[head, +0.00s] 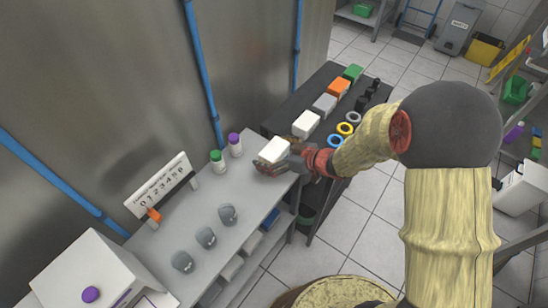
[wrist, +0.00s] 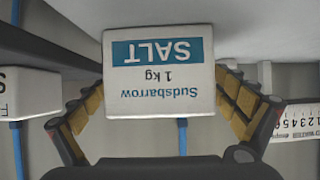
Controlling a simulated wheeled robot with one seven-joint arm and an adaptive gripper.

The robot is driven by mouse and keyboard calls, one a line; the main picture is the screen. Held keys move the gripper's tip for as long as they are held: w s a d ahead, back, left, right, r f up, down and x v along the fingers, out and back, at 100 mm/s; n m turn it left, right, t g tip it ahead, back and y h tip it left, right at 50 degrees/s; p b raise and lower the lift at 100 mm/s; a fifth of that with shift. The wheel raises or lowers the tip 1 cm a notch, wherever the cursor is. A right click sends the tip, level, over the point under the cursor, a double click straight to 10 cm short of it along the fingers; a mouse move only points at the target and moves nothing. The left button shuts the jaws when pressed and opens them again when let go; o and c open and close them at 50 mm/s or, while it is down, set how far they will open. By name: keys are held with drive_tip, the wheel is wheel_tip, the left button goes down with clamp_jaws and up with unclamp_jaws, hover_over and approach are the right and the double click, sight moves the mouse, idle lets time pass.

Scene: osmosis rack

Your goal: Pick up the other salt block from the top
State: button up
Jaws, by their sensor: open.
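A white salt block (wrist: 160,85) with a blue band and the words "Sudsbarrow SALT 1 kg", upside down in the wrist view, lies between the fingers of my gripper (wrist: 162,98). The fingers are open, one on each side, with a gap showing beside the block. In the head view this block (head: 275,149) is at my gripper (head: 272,159), over the right end of the grey bench. A second white block (head: 306,124) stands on the dark shelf behind it. A white block also shows at the left edge of the wrist view (wrist: 28,96), partly cut off.
The dark shelf (head: 280,114) carries grey, orange and green blocks and coloured rings (head: 345,128).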

drive_tip(key=x, duration=0.3)
drive_tip(key=shift+b, duration=0.4)
drive_tip(key=shift+c, duration=1.3)
drive_tip(key=shift+s+d, duration=0.1)
drive_tip(key=shift+s, duration=0.05)
drive_tip(key=c, duration=1.8)
